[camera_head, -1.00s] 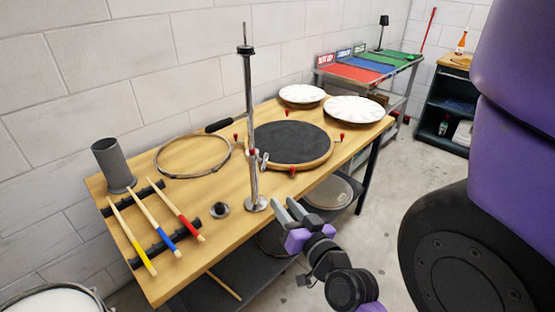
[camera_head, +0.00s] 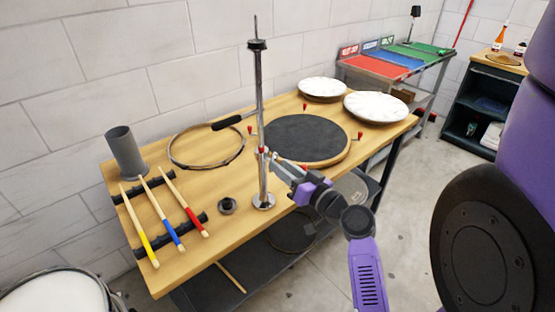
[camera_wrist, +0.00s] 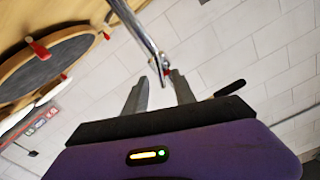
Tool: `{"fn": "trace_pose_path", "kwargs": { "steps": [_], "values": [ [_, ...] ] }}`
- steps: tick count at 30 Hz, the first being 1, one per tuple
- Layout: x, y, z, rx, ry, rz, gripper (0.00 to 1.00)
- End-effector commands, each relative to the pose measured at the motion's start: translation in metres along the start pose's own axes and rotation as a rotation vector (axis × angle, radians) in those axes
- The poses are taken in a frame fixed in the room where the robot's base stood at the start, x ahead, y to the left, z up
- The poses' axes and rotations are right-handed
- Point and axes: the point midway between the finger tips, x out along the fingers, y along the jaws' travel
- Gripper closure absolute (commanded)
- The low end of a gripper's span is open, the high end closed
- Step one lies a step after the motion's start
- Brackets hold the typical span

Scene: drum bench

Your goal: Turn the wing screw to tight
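The chrome stand (camera_head: 260,100) rises upright from a round base on the front edge of the wooden bench. Its wing screw, a small metal piece by a red mark partway up the post, is mostly hidden by my gripper in the head view. My gripper (camera_head: 279,170) is just right of the post at about that height. In the wrist view, its two grey fingers (camera_wrist: 159,78) are apart. The post (camera_wrist: 140,32) runs down toward the gap between them, with a red spot (camera_wrist: 167,71) near the tips. I cannot tell whether the fingers touch the screw.
On the bench (camera_head: 225,255), a dark round pad (camera_head: 305,138) lies right of the post, and white cymbals (camera_head: 376,106) lie behind it. A hoop (camera_head: 190,165), grey cup (camera_head: 124,150) and drumsticks (camera_head: 185,202) are at left. A black round part (camera_head: 227,205) sits near the base.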

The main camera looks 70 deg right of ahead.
Motion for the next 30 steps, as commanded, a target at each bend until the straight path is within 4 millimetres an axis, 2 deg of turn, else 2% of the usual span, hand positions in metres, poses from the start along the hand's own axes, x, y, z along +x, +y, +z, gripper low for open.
{"fn": "trace_pose_path", "kwargs": {
  "steps": [6,16,17,21,30],
  "values": [
    [0.023,0.0,-0.001,0.001,0.0,0.0,0.68],
    [0.027,0.0,0.001,0.0,0.0,0.001,0.68],
    [0.027,0.0,0.001,0.0,0.0,0.001,0.72],
    [0.027,0.0,0.001,0.001,0.0,0.001,1.0],
    [0.027,0.0,0.001,0.006,-0.001,0.0,1.0]
  ]
}}
